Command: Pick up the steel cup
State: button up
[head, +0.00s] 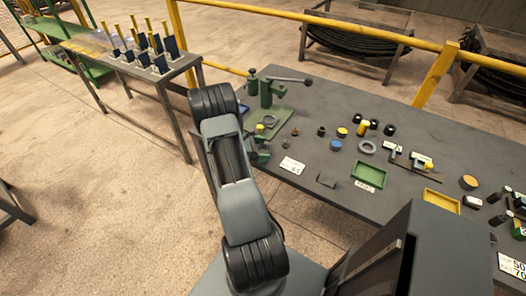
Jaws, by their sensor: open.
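I cannot make out a steel cup for certain among the small parts on the grey workbench (310,200). A grey ring-shaped piece (367,147) lies near the middle of the bench, but I cannot tell whether it is a cup. My arm rises in front of the bench's left end and hides part of it. My gripper does not show in this view.
A green lever press (267,95) stands at the bench's back left. A green tray (370,174), a yellow tray (441,201) and several small parts crowd the bench. A yellow rail (310,20) runs behind. A rack table (150,75) stands at left; the floor between is clear.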

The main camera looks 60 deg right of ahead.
jog(key=shift+s+d+f, duration=0.15)
jog(key=shift+s+d, duration=0.05)
jog(key=c, duration=1)
